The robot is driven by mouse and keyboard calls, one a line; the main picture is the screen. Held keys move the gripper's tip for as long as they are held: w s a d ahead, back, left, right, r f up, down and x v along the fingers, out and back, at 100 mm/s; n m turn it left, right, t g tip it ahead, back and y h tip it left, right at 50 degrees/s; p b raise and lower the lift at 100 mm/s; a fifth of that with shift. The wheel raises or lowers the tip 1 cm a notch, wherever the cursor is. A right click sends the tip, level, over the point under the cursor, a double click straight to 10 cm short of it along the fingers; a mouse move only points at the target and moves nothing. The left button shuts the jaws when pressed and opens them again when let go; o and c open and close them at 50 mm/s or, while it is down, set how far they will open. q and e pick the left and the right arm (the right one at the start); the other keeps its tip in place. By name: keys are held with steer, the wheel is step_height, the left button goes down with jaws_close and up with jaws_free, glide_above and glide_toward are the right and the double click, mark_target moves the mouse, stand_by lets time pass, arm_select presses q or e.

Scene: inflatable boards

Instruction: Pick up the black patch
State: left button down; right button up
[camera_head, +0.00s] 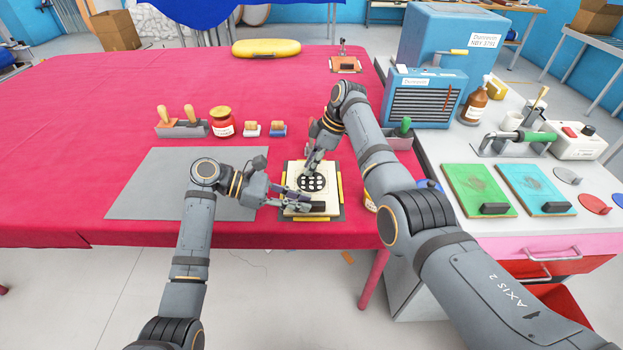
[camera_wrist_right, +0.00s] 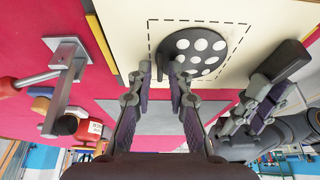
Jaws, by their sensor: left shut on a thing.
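A round black patch with white dots (camera_head: 313,182) lies on a cream board (camera_head: 331,170) inside a dashed outline. It also shows in the right wrist view (camera_wrist_right: 196,52). My right gripper (camera_head: 312,167) is above the board at the patch's far edge. In the right wrist view its two fingers (camera_wrist_right: 162,75) stand apart with nothing between them, and the right-hand finger overlaps the patch's edge in the picture. My left gripper (camera_head: 296,200) is shut on a black block-shaped handle (camera_head: 317,207) at the board's near side. The handle also shows in the right wrist view (camera_wrist_right: 285,62).
A grey mat (camera_head: 150,185) lies left of the board. Green (camera_head: 470,183) and blue (camera_head: 530,180) boards lie on the right bench.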

jaws_close()
arm_select(q)
steer(key=c, duration=1.2)
jaws_free()
arm_select(e)
step_height(320, 180, up, 10)
arm_select(q)
steer(key=v, duration=1.2)
steer(key=shift+f, duration=0.1)
